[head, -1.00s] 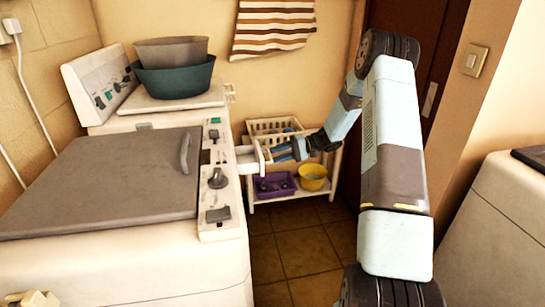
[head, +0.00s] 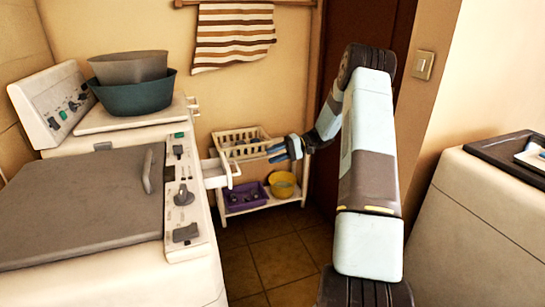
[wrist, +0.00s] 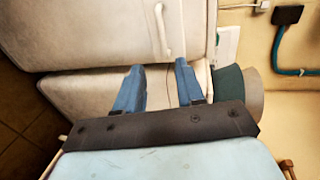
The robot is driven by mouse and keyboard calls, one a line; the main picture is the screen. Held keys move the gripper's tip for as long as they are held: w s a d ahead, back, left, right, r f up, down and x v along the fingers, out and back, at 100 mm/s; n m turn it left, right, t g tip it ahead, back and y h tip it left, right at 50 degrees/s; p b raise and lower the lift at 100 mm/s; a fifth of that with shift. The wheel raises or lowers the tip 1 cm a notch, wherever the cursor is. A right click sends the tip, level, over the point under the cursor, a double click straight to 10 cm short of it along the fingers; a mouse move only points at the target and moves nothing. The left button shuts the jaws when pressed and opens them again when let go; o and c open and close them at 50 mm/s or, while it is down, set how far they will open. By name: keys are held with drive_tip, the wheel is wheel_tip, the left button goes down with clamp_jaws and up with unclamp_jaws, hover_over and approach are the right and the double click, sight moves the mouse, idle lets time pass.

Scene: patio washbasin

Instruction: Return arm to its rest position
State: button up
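My gripper (head: 278,153) is at the end of my raised arm, in front of the shelf at the back in the head view. In the wrist view my gripper (wrist: 158,82) shows two blue fingers well apart, with nothing between them. The fingers point toward the white machine (wrist: 90,90), and I see its pale body beyond them. The gripper is apart from the machine.
A white machine with a grey lid (head: 90,205) stands at left, with a teal basin (head: 135,95) on its back part. A small shelf holds a white basket (head: 232,138), a purple tray (head: 246,197) and a yellow bowl (head: 284,185). Tiled floor (head: 280,262) is clear between.

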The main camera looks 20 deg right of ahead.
drive_tip(key=s+a+r+n+g+h, duration=0.1)
drive_tip(key=s+a+r+h, duration=0.45)
drive_tip(key=s+r, duration=0.35)
drive_tip(key=s+a+r+h, duration=0.4)
drive_tip(key=s+a+r, duration=0.2)
drive_tip(key=s+r, duration=0.3)
drive_tip(key=s+r+t+h, duration=0.3)
drive_tip(key=s, duration=0.8)
drive_tip(key=s+r+t+h, duration=0.3)
drive_tip(key=s+r, duration=0.1)
drive_tip(key=s, duration=0.8)
drive_tip(key=shift+a+r+m, duration=0.15)
drive_tip(key=shift+a+m, duration=0.05)
drive_tip(key=shift+m, duration=0.1)
drive_tip(key=shift+s, duration=0.2)
